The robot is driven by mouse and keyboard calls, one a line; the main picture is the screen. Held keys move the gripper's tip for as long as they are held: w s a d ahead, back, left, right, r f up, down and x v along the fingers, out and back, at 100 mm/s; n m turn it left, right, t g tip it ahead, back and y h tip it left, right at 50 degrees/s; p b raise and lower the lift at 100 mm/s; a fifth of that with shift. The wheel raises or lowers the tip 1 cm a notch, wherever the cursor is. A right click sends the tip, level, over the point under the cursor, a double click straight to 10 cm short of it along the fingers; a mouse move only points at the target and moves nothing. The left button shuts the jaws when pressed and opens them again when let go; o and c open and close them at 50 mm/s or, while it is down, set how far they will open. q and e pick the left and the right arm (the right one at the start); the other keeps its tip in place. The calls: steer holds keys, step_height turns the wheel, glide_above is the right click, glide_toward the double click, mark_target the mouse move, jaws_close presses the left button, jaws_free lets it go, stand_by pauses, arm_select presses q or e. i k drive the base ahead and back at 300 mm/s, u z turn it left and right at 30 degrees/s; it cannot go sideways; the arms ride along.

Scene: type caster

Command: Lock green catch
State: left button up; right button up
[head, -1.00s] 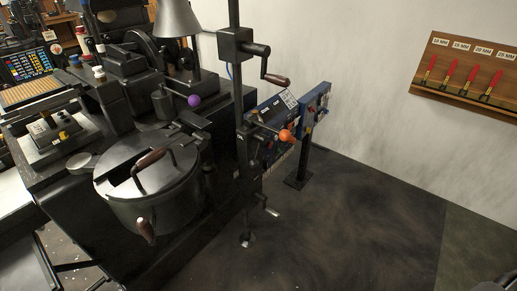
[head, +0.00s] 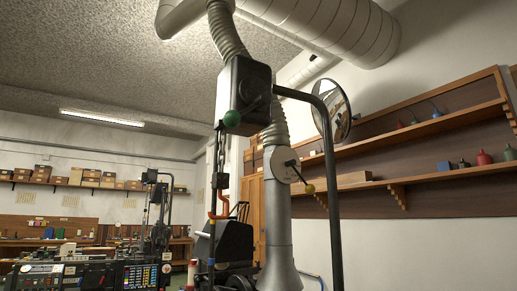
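A green ball knob (head: 232,118), likely the green catch, sits at the lower left corner of a black box (head: 244,88) high up in the head view. The box is fixed to a black bent pipe frame (head: 330,170). Whether the catch is locked cannot be told. Neither of my grippers is in view.
A grey flexible duct (head: 226,35) ends in a metal hood (head: 279,262) behind the frame. A round mirror (head: 336,112) hangs at right. Wall shelves (head: 430,177) hold bottles. A control panel (head: 135,275) stands at lower left.

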mark_target(232, 118)
steer(key=k, duration=0.5)
steer(key=z, duration=1.6)
steer(key=i, duration=1.05)
steer(key=u, duration=2.3)
